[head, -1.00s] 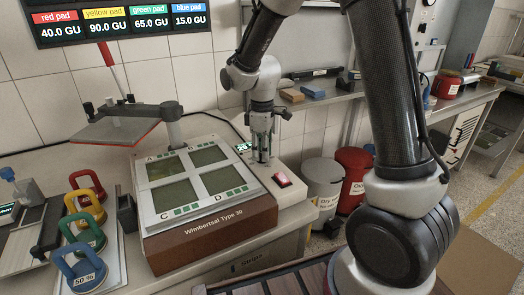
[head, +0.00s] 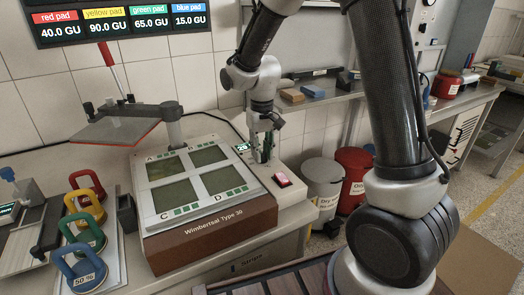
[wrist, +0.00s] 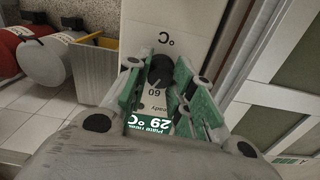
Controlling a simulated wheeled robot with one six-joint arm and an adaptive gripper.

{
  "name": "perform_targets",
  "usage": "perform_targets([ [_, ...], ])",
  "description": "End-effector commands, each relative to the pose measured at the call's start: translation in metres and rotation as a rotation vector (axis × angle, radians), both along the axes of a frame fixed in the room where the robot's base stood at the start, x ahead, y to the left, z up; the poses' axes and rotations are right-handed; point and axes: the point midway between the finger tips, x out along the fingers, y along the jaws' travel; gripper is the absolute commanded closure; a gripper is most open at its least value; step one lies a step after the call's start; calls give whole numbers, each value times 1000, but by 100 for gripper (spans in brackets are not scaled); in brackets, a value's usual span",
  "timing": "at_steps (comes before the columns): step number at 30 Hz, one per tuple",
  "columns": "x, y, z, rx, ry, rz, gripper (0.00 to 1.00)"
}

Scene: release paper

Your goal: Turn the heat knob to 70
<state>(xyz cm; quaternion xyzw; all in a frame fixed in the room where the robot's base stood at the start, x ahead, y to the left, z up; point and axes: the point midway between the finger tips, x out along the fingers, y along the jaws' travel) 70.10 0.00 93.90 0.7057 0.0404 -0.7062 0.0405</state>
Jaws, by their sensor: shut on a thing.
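The heat knob (wrist: 161,72) is dark and round, on the pale control panel of the Wimbertsal Type 30 unit (head: 232,228). In the wrist view it sits between the green fingers of my gripper (wrist: 158,74), which is shut on it. The number 60 shows upside down beside the knob. A green display (wrist: 150,125) reads 29 °C, upside down and partly covered by the fingers. In the head view my gripper (head: 262,155) points down at the panel, and the knob is hidden behind the fingers.
A lit red switch (head: 282,180) is on the panel at the gripper's right. The plate marked A to D (head: 194,185) lies to its left. A raised press (head: 118,128) and several coloured ring-handled weights (head: 85,246) stand farther left. Bins (head: 324,185) stand right of the bench.

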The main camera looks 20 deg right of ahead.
Motion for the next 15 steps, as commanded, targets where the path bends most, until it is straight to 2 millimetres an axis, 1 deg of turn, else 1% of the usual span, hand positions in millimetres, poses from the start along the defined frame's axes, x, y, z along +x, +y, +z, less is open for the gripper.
perform_targets([
  [6,1,0,1,0,-2,-153,100],
  [15,1,0,1,0,-3,-278,100],
])
